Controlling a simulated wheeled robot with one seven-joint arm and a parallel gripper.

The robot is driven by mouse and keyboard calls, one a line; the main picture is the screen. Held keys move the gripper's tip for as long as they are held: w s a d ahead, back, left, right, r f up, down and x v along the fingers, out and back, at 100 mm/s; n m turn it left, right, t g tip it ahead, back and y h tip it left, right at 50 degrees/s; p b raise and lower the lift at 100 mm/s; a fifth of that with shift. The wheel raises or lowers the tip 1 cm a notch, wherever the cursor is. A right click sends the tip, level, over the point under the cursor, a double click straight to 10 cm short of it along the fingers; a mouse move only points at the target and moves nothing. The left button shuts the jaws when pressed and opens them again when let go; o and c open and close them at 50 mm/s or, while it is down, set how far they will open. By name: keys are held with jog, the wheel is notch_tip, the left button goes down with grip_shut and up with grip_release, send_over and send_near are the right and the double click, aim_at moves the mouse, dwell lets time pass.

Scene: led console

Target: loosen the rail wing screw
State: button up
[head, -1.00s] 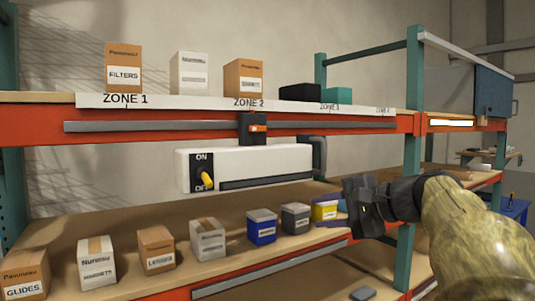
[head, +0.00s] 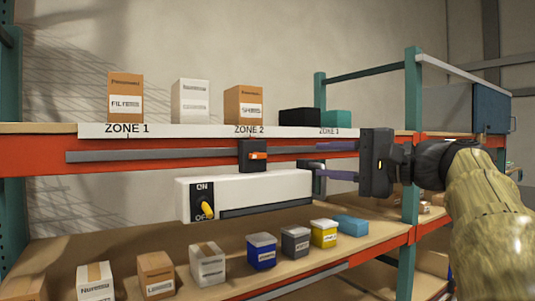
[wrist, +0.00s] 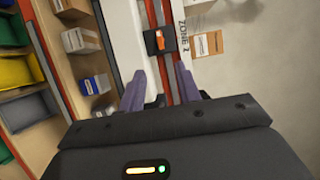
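The rail wing screw appears as a small orange part (head: 258,156) on the black clamp block (head: 251,147), which sits on the grey rail (head: 180,154) along the orange beam. It also shows in the wrist view as an orange part (wrist: 160,40) ahead of my fingers. My gripper (head: 318,160) is open and empty, to the right of the clamp at about rail height. Its two purple fingers point left, one above the other, and a clear gap separates them from the clamp. In the wrist view, my gripper (wrist: 161,70) has its fingers apart, with the clamp beyond the tips.
The white lamp housing (head: 250,188) hangs below the rail, its yellow switch (head: 208,209) towards OFF. Boxes (head: 190,101) stand on the shelf above, with bins (head: 262,251) and boxes below. A teal post (head: 411,120) stands behind my gripper. The rail between my fingers and clamp looks clear.

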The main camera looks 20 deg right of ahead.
aim_at(260, 157)
jog(key=p+x, duration=0.5)
jog(key=x, duration=0.8)
jog(key=shift+r, duration=0.1)
jog(key=shift+w+a, duration=0.4)
grip_shut()
